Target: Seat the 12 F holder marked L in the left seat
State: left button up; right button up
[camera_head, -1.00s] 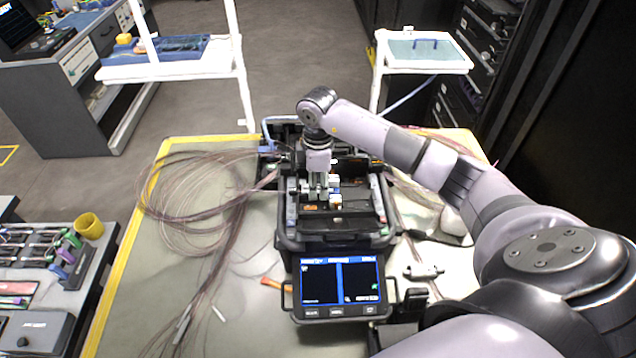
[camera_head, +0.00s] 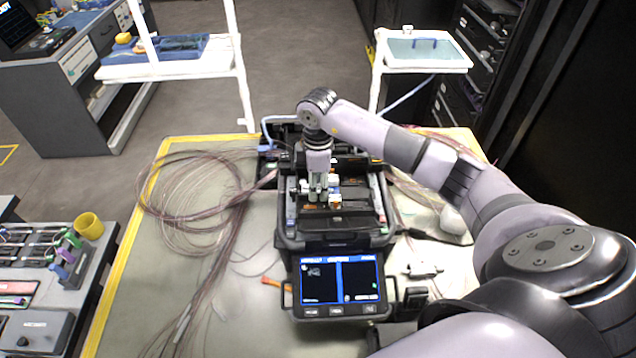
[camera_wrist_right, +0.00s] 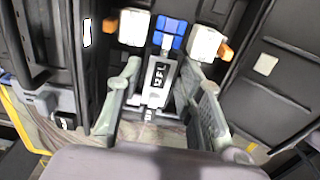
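The fusion splicer (camera_head: 290,240) stands in the middle of the table. My right gripper (camera_head: 318,197) points down into its work area. In the right wrist view a pale grey holder (camera_wrist_right: 158,80) marked 12 F L lies between the two fingers of that gripper (camera_wrist_right: 160,84). The fingers are close along both sides of the holder; whether they press on it cannot be told. A blue part (camera_wrist_right: 170,30) with white blocks (camera_wrist_right: 133,27) on both sides lies just beyond the holder. The seat under the holder is hidden. My left gripper is not in view.
The splicer's screen (camera_head: 340,283) faces the front. Loose fibre coils (camera_head: 190,200) lie on the table left of it. A small grey-white part (camera_head: 424,270) lies to its right. A tool bench with a yellow cup (camera_head: 88,226) stands at the left.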

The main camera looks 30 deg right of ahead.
aim_at(318, 188)
jog(key=o, duration=0.4)
notch_tip(318, 188, up, 12)
dwell(0.6)
dwell(0.6)
